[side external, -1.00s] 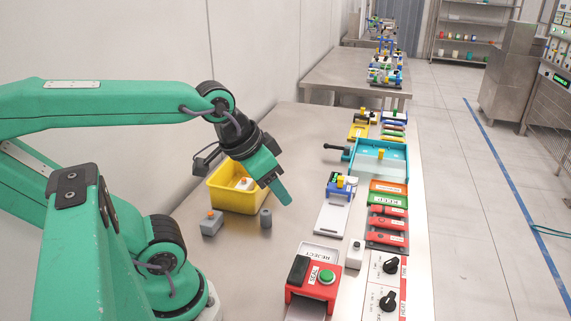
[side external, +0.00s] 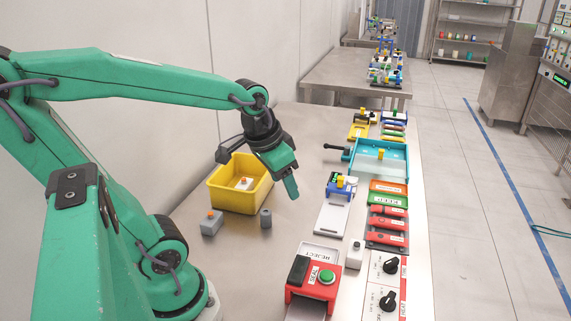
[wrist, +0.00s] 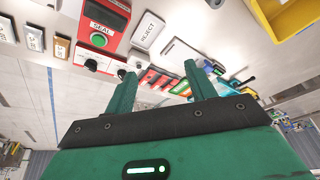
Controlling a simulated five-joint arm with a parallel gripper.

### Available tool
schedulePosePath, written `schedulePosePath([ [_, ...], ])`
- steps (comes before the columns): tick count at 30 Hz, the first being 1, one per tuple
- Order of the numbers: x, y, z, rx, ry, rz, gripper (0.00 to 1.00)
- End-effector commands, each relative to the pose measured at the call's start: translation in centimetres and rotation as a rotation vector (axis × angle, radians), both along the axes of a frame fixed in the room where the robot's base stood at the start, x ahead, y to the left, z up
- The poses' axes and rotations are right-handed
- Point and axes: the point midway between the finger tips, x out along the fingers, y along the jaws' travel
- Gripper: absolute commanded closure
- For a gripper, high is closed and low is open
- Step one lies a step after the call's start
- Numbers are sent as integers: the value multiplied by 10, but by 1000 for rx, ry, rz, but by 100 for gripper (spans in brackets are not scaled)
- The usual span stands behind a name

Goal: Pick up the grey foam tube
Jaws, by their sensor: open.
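The grey foam tube (side external: 265,218) is a small upright grey cylinder on the steel bench, just in front of the yellow bin's right corner. A small dark grey shape at the top edge of the wrist view looks like the same tube (wrist: 215,3), partly cut off. My gripper (side external: 292,192) hangs above the bench, to the right of and above the tube in the side view, not touching it. In the wrist view its two green fingers (wrist: 158,82) are apart with nothing between them.
The yellow bin (side external: 217,198) holds a white block with an orange top. A grey block with an orange button (side external: 212,224) stands left of the tube. The red SEAL box (side external: 311,290), the REJECT tray (side external: 321,254) and coloured fixtures line the right side. Bench between is clear.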

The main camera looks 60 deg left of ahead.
Motion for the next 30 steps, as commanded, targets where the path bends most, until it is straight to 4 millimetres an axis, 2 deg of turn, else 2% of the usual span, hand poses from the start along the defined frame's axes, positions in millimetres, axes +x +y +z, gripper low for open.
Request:
schedulePosePath([
  [6, 18, 34, -25, 2, 90, 35, 45],
  [14, 32, 76, -60, -13, 189, 68, 45],
  [24, 33, 131, -114, -56, 303, 102, 45],
  [30, 30, 147, -133, -74, 334, 111, 45],
])
